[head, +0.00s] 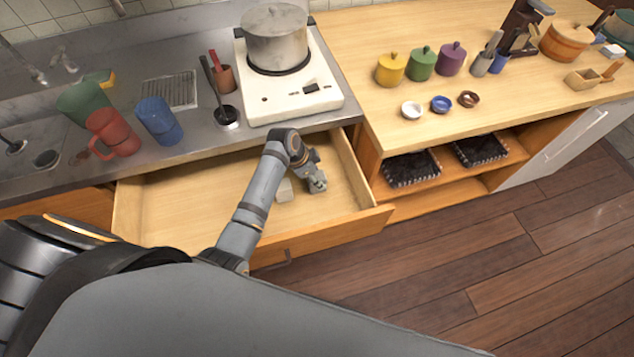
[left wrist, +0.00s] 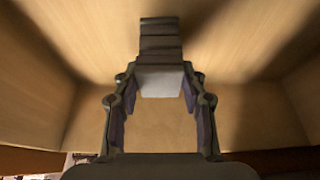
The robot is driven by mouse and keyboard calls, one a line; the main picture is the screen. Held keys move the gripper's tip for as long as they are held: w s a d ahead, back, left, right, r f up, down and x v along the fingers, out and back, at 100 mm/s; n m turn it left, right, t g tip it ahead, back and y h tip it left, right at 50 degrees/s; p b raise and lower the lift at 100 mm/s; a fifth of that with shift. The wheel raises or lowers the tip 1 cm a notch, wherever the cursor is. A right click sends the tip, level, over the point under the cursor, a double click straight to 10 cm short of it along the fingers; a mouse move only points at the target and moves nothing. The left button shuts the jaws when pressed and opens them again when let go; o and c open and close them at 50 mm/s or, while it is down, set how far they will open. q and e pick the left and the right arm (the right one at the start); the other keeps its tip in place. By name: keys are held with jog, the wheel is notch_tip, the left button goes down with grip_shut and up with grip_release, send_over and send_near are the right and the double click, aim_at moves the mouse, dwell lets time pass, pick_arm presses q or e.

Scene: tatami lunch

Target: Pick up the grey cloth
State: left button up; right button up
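A small pale grey block-like piece, which looks like the folded grey cloth (head: 285,190), lies on the floor of the open drawer (head: 205,190). My left arm reaches down into the drawer, and my left gripper (head: 315,182) is low beside the cloth, on its right in the head view. In the left wrist view the gripper (left wrist: 160,88) is open, its two fingers spread apart. A pale grey face of the cloth (left wrist: 160,82) shows between the fingertips, with a darker, layered part above it. Contact with the fingers cannot be told. My right gripper is not in view.
The drawer's front panel (head: 335,235) and side walls enclose the gripper closely. The counter above holds a pot (head: 276,38) on a white stove (head: 290,95), a red mug (head: 112,133) and a blue cup (head: 158,121). The drawer floor left of my arm is clear.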

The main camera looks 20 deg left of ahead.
pick_arm(q)
jog(key=c, duration=0.6)
jog(key=shift+r, duration=0.6)
jog(key=s+r, duration=0.4)
jog(key=s+d+r, duration=0.1)
jog(key=s+r, duration=0.3)
jog(key=s, duration=0.1)
jog(key=s+r, duration=0.4)
jog(key=s, duration=0.1)
jog(key=shift+d, duration=0.2)
